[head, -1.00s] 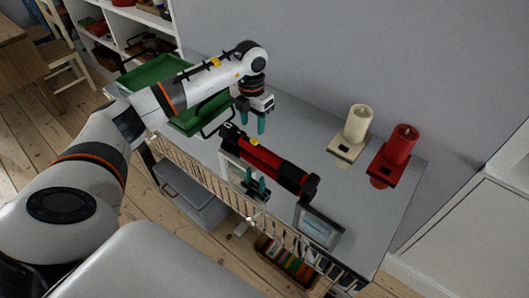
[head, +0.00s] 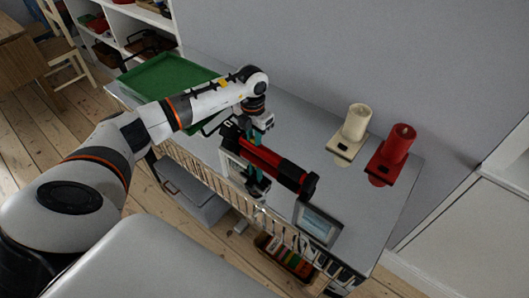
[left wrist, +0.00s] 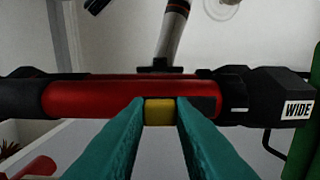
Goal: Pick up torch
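The red-and-black torch (head: 284,171) lies on its side across the glossy grey table, slanting down to the right in the head view. In the left wrist view the torch (left wrist: 90,98) spans the picture, with a yellow switch (left wrist: 160,112) and a "WIDE" label on its right end. My left gripper (head: 259,142) is over the left half of the torch, pointing down. Its teal fingers (left wrist: 159,103) are apart, with the yellow switch showing between the tips. I cannot tell whether they touch the torch. Teal shapes below it look like a reflection. My right gripper is not in view.
A green tray (head: 160,78) lies at the table's left end. A cream candle (head: 356,122) and a red candle (head: 397,147) stand on holders at the back right. A framed picture (head: 317,225) is near the front edge. The table between torch and candles is clear.

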